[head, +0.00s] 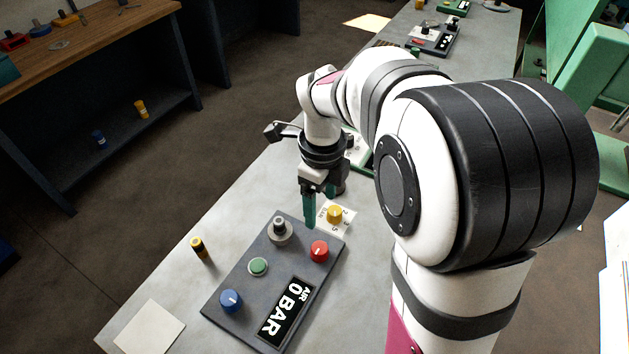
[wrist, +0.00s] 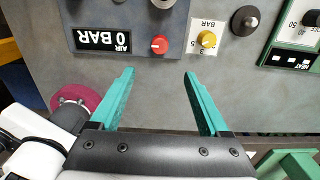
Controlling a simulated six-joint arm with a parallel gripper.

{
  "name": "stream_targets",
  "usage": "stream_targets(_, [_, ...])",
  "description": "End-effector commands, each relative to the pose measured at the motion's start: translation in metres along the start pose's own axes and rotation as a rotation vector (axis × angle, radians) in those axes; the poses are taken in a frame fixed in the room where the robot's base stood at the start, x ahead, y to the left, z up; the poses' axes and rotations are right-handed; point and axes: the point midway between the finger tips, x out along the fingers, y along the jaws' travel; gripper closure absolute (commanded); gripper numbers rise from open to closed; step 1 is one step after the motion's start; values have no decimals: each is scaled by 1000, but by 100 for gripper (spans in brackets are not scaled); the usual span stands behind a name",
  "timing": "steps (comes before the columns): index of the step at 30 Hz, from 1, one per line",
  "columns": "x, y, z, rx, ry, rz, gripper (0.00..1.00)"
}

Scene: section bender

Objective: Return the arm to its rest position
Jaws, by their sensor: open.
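A pale square (head: 150,329) lies at front left.

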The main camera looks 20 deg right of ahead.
Motion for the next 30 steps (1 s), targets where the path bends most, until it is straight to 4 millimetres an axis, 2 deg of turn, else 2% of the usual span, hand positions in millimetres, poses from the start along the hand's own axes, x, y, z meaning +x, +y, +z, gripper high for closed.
stream_targets(6, [0,1,0,-7,0,1,21])
stream_targets(8, [-5,8,-5,-75,-5,3,21])
stream_targets(11, [-23,44,-25,-400,-28,17,21])
stream_targets(14, [-37,95,-56,-879,-69,29,21])
stream_targets(15, [-38,115,-69,-1067,-88,31,21])
stream_targets(18, [-37,156,-94,-1472,-135,24,21])
stream_targets(21, [-32,181,-111,-1741,-170,9,21])
stream_targets(24, [-28,191,-117,-1865,-185,-1,21])
stream_targets(30, [-28,192,-118,-1887,-188,0,21])
